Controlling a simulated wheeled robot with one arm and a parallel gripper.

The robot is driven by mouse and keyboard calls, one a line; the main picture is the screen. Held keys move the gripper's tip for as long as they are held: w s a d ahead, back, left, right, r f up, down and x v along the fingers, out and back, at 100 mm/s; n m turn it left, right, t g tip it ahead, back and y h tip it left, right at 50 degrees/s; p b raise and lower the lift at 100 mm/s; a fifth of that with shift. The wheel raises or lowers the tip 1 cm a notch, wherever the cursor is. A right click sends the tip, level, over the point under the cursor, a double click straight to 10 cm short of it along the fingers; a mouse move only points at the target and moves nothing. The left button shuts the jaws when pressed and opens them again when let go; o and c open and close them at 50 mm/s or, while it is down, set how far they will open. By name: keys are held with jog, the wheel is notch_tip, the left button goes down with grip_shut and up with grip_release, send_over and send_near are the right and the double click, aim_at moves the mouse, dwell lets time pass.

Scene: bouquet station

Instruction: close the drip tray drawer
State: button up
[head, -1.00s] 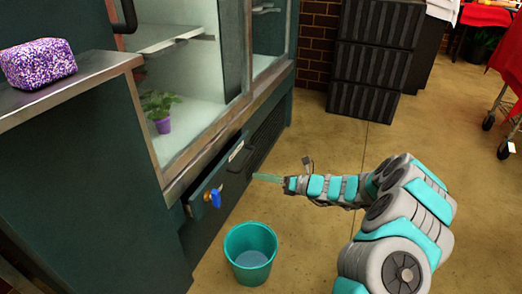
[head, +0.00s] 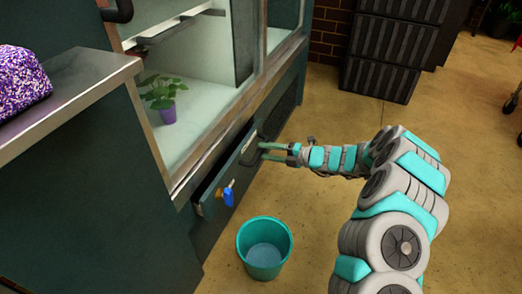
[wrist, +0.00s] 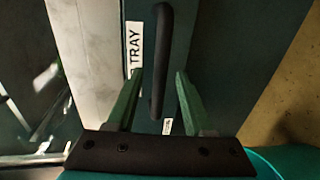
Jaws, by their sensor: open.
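The drip tray drawer (head: 228,178) is a dark green front low on the cabinet, standing out from it at its near end. It carries a dark handle (head: 250,150) and a blue-handled tap (head: 228,195). In the wrist view the black bar handle (wrist: 162,60) runs beside a white "TRAY" label (wrist: 134,45). My gripper (head: 264,152) is at the handle in the head view. In the wrist view my gripper (wrist: 157,95) is open, its two green fingers on either side of the handle's lower end. Contact with the handle cannot be told.
A teal bucket (head: 265,248) stands on the floor just below the drawer front. A potted plant (head: 163,100) sits inside the glass-fronted cabinet above. Dark crates (head: 395,45) are stacked at the back. The floor to the right is open.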

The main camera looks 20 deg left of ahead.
aim_at(260, 150)
jog(key=shift+x, duration=1.4)
grip_shut()
dwell(0.4)
jog(key=shift+a, duration=0.15)
